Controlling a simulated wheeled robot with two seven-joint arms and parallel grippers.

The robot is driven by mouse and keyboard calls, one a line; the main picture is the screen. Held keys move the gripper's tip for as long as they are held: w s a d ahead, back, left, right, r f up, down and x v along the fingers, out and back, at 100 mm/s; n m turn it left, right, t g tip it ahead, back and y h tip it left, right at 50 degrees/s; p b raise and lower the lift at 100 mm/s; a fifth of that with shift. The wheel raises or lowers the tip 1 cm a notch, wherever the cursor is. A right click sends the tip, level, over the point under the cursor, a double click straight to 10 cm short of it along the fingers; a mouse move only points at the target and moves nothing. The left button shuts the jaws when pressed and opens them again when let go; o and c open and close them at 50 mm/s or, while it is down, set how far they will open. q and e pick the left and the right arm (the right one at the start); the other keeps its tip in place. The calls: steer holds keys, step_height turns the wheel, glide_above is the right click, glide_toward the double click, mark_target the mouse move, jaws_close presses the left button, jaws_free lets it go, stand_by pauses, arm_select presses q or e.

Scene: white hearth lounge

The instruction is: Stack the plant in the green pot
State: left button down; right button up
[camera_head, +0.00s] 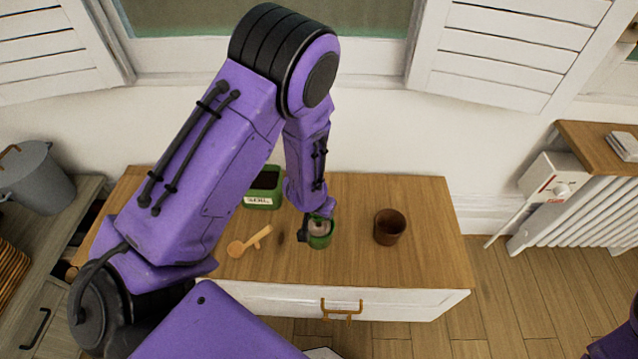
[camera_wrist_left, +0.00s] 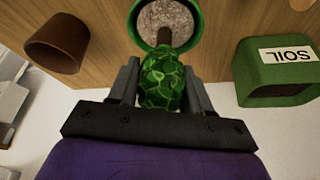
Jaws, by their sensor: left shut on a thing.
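The green pot (camera_head: 320,241) stands on the wooden cabinet top; in the left wrist view its rim (camera_wrist_left: 139,32) surrounds a pale, grainy filling. My left gripper (camera_wrist_left: 162,88) is shut on the plant (camera_wrist_left: 162,82), a green patterned piece with a brown lower end. In the wrist view the brown end overlaps the pot's opening; I cannot tell whether it touches the filling. In the head view the left gripper (camera_head: 318,214) is right at the pot, and the plant is mostly hidden. My right gripper is not in view.
A brown pot (camera_head: 389,228) stands right of the green pot. A green soil box (camera_head: 262,198) stands behind left, and a wooden scoop (camera_head: 238,248) lies to the left. The cabinet top (camera_head: 435,250) is clear at its right end. A window and wall are behind.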

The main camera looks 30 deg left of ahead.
arm_select(q)
steer(key=shift+f, duration=0.25)
steer(key=shift+c, duration=2.4)
jaws_free()
